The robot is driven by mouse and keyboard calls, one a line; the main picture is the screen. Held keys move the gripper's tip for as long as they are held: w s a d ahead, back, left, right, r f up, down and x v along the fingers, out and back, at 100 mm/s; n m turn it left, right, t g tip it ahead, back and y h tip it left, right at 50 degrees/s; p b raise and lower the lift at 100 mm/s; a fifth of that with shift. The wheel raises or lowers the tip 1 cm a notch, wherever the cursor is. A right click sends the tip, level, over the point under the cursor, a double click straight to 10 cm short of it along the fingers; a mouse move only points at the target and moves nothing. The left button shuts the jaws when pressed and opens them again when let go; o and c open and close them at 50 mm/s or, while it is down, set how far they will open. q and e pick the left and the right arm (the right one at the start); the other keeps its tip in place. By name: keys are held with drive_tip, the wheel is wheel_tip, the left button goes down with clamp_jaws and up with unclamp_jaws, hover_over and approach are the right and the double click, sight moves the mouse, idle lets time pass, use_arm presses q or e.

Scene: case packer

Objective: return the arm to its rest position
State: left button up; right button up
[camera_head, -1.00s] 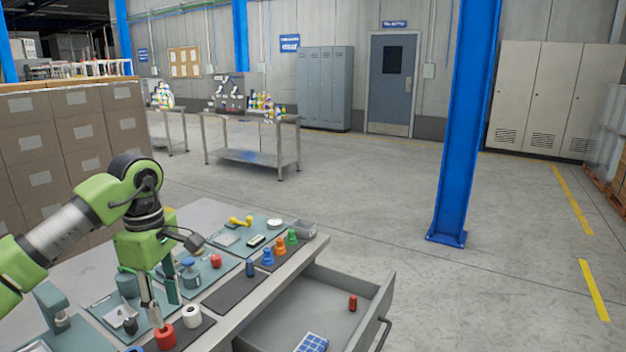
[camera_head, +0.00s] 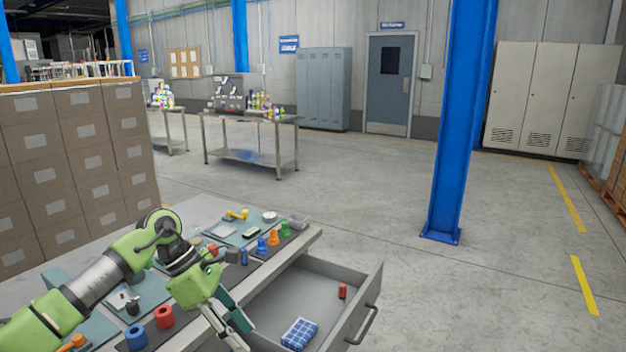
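My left arm comes in from the left over the workbench (camera_head: 205,208). Its green and dark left gripper (camera_head: 240,331) points down and to the right, at the bench's front edge beside the open drawer (camera_head: 348,322). Its fingers look apart, with nothing visible between them. A red spool (camera_head: 163,317) and a blue spool (camera_head: 136,338) stand on the bench left of the gripper. The place of the white spool is hidden behind the gripper. My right gripper is not in view.
The drawer holds a red cylinder (camera_head: 342,291) and a blue-and-white checked block (camera_head: 299,333). Stacked cartons (camera_head: 75,165) stand behind left. Floor to the right is clear.

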use_arm(q)
drive_tip(key=w+d+f+n+t+h, duration=0.5)
drive_tip(key=d+f+n+h, duration=0.5)
drive_tip(key=n, duration=0.4)
drive_tip(key=s+a+f+n+t+y, duration=0.2)
drive_tip(key=a+f+n+t+y, duration=0.25)
drive_tip(key=f+n, duration=0.75)
drive_tip(key=s+a+f+n+t+y, duration=0.2)
drive_tip(key=a+f+n+t+y, duration=0.3)
drive_tip(key=f+n, duration=0.65)
drive_tip(key=s+a+f+n+g+y, duration=0.3)
drive_tip(key=s+a+f+n, duration=0.1)
drive_tip(key=s+f, duration=0.7)
drive_tip(key=s+a+f+n+g+y, duration=0.3)
drive_tip(key=s+a+f, duration=0.2)
drive_tip(key=s+f, duration=0.7)
drive_tip(key=s+f+n+g, duration=0.3)
drive_tip(key=s, duration=1.1)
drive_tip(key=s+f+n+g, duration=0.3)
drive_tip(key=s+f, duration=0.1)
drive_tip(key=s, duration=0.9)
drive_tip(key=shift+s+a+f+y, duration=0.25)
drive_tip(key=shift+s+y, duration=0.1)
drive_tip(key=shift+s, duration=0.05)
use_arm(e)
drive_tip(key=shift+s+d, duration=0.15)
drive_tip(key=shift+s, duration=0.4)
